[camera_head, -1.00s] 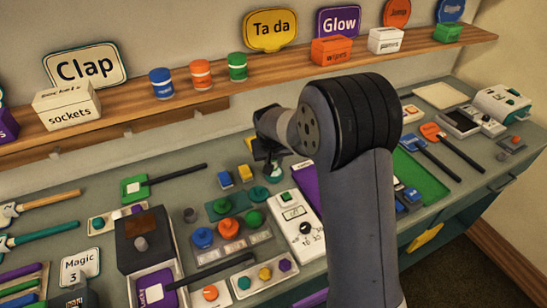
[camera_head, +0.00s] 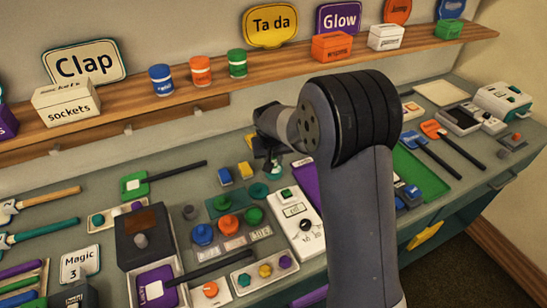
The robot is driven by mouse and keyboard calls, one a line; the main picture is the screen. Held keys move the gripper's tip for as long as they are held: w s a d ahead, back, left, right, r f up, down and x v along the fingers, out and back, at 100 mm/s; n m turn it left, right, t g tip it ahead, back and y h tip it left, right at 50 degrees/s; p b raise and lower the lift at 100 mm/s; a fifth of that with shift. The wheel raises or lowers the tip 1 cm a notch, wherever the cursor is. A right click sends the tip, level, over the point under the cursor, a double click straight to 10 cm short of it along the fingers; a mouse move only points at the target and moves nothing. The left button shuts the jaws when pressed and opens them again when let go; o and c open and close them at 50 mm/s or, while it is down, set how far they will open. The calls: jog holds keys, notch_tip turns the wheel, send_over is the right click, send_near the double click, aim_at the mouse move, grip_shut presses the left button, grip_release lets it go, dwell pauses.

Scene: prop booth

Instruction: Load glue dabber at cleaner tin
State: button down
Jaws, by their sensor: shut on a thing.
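My gripper (camera_head: 269,160) points down over the back middle of the bench, partly hidden by my own wrist. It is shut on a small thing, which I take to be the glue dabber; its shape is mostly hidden. A small round teal and white tin (camera_head: 274,175) stands right below the jaws, likely the cleaner tin; its label cannot be read. The held thing's lower end is at or just above this tin; I cannot tell whether they touch.
Yellow and blue blocks (camera_head: 225,176) stand just left of the tin. A green tray with round knobs (camera_head: 228,203) is in front. A white meter box (camera_head: 297,222) stands to the right, beside my arm. A wooden shelf (camera_head: 270,77) with tins and boxes runs behind.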

jog(key=shift+f+b, duration=0.5)
jog(key=shift+f, duration=0.05)
dwell(1.5)
jog(key=shift+r+p, duration=2.15)
jog(key=shift+r, duration=1.45)
